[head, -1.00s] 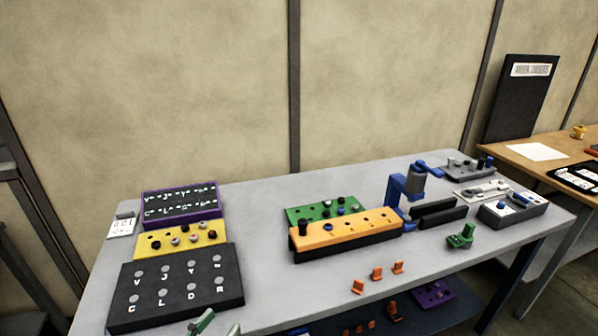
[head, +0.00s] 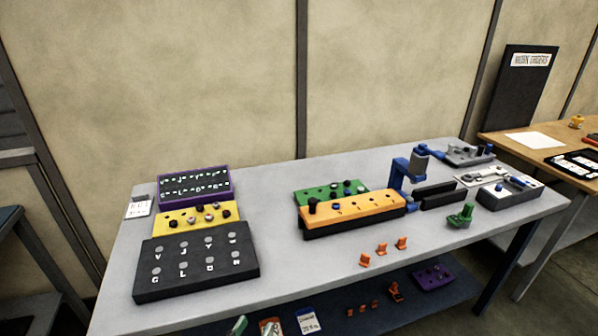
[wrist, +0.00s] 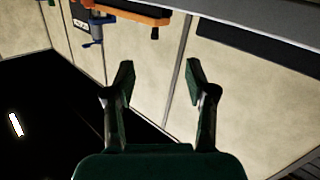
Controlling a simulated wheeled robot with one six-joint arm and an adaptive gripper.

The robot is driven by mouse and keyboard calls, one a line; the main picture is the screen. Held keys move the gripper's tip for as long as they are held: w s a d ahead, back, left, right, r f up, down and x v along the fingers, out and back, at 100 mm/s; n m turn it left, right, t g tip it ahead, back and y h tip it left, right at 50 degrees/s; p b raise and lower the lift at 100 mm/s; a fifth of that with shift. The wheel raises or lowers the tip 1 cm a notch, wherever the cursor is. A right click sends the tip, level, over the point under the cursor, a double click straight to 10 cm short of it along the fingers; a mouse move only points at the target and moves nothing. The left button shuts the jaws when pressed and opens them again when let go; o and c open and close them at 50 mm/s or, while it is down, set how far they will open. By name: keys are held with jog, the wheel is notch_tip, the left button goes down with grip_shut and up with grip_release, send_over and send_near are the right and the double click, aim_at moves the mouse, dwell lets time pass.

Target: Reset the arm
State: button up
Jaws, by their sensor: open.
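My gripper (wrist: 159,72) shows in the wrist view with its two dark green fingers spread apart and nothing between them. Beyond the fingers are a pale wall panel and a dark area. The grey workbench (head: 275,210) fills the middle of the head view. My arm is not clearly seen there; a small green piece (head: 237,326) shows at the bottom edge, and I cannot tell whether it is part of my gripper.
The bench holds a black lettered block (head: 196,268), a yellow block (head: 170,226), a purple-rimmed board (head: 194,184), an orange block (head: 355,212), a blue clamp-like fixture (head: 400,170) and small orange clips (head: 381,249). A lower shelf (head: 345,325) holds more parts. A wooden table (head: 510,141) stands right.

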jog(key=s+d+f+n+g+y, duration=0.2)
jog(key=s+d+f+n+y, duration=0.2)
jog(key=d+f, duration=0.8)
jog(key=s+d+f+n+g+y, duration=0.1)
jog(key=s+d+f+n+y, duration=0.1)
jog(key=s+d+f, duration=0.45)
jog(key=s+d+r+y, duration=0.1)
jog(key=s+d+r, duration=0.15)
jog(key=s, duration=0.45)
jog(key=s+d+r+y, duration=0.1)
jog(key=s+d, duration=0.2)
jog(key=s, duration=0.4)
jog(key=s+d+r+m+t+h, duration=0.1)
jog(key=s+d+r+m, duration=0.3)
jog(key=s+r, duration=0.7)
jog(key=shift+s+r+t+h, duration=0.2)
jog(key=shift+r+t+h, duration=0.2)
jog(key=shift+r+h, duration=0.35)
